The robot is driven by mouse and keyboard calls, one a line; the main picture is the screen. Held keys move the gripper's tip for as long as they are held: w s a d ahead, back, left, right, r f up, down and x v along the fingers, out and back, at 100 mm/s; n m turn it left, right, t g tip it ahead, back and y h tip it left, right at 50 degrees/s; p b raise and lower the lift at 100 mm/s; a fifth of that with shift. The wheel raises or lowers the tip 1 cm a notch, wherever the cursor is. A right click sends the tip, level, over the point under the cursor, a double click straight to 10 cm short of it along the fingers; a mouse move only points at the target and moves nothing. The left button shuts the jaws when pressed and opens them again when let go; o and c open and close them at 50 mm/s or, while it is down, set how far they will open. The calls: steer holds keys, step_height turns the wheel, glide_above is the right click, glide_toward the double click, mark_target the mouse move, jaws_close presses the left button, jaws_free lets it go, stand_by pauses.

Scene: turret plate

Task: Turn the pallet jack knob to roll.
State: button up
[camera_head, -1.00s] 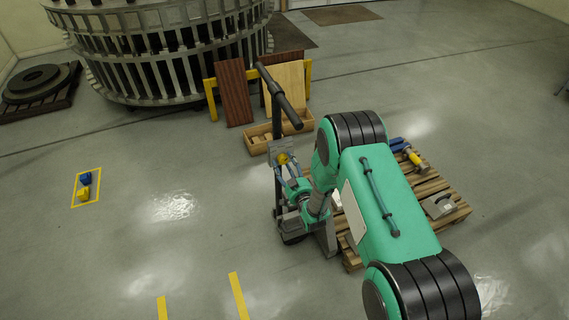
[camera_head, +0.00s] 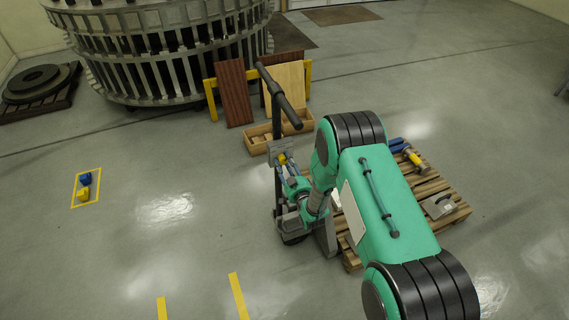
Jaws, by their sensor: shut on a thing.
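The pallet jack stands in the middle of the view, its black tiller handle (camera_head: 281,97) rising upright above a grey plate (camera_head: 279,147). The yellow knob (camera_head: 283,158) sits on that plate. My gripper (camera_head: 286,167) reaches up from the lower right and is shut on the knob. The fingers cover part of the knob, and it is too small to read its setting or any marks. The jack's base is partly hidden behind my green arm.
A wooden pallet (camera_head: 440,190) with blue and yellow tools and a grey block (camera_head: 438,206) lies to the right. A wooden box (camera_head: 262,139) and leaning boards stand behind the jack. Blue and yellow items (camera_head: 84,187) lie in a yellow floor square.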

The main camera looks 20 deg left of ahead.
steer(key=shift+r+n+b, duration=0.1)
steer(key=shift+n+b, duration=0.2)
steer(key=n+b, duration=0.4)
steer(key=n, duration=0.1)
steer(key=shift+b, duration=0.4)
steer(key=shift+a+r+n+b, duration=0.1)
steer(key=shift+n+b, duration=1.4)
steer(key=shift+n, duration=0.6)
steer(key=o, duration=1.1)
steer(key=shift+o, duration=0.2)
steer(key=shift+s, duration=0.1)
steer(key=v, duration=1.2)
